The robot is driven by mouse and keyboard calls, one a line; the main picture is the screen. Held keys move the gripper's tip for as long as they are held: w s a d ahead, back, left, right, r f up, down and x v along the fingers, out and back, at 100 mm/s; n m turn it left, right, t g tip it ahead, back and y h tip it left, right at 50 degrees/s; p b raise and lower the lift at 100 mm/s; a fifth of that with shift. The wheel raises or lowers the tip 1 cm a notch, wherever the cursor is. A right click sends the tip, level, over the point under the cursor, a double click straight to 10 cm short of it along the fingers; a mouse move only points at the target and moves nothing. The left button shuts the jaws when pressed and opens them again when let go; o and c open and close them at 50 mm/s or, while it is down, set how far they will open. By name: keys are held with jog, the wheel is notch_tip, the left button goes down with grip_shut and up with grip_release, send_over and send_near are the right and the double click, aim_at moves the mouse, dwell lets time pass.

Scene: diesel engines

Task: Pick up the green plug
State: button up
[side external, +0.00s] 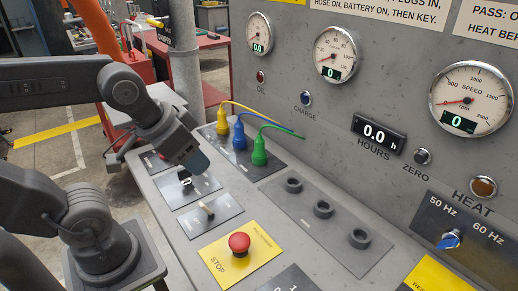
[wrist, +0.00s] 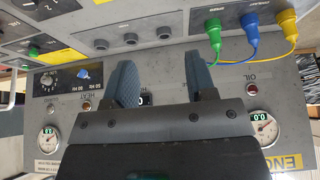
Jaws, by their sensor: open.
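The green plug (side external: 259,152) stands upright on a dark plate on the grey console, at the right end of a row with a blue plug (side external: 239,136) and a yellow plug (side external: 222,118). A green cable curves from its top toward the upright panel. It also shows at the upper right of the wrist view (wrist: 214,32). My gripper (side external: 192,158) hangs over the console to the left of the green plug, apart from it. In the wrist view my gripper (wrist: 161,70) has its two fingers spread, with nothing between them.
Several round sockets sit on a plate right of the plugs, including a near one (side external: 359,237). A red stop button (side external: 239,242) and a toggle switch (side external: 207,208) stick up in front. The upright gauge panel (side external: 300,125) rises behind. Cables arch over the plug row.

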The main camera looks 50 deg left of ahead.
jog(key=shift+o, duration=0.9)
jog(key=m+g+y, duration=0.5)
jog(key=m, duration=1.4)
send_over(260, 139)
jog(key=d, duration=0.4)
notch_tip(260, 139, down, 3)
jog(key=x, duration=0.8)
jog(key=shift+s+f, duration=0.35)
jog(key=shift+s, duration=0.05)
jog(key=shift+d+x, duration=0.15)
jog(key=shift+x, duration=1.15)
jog(key=shift+d+x, duration=0.15)
jog(key=shift+x, duration=1.15)
jog(key=shift+w+f, duration=0.1)
jog(key=shift+f, duration=0.05)
jog(key=shift+c, duration=0.3)
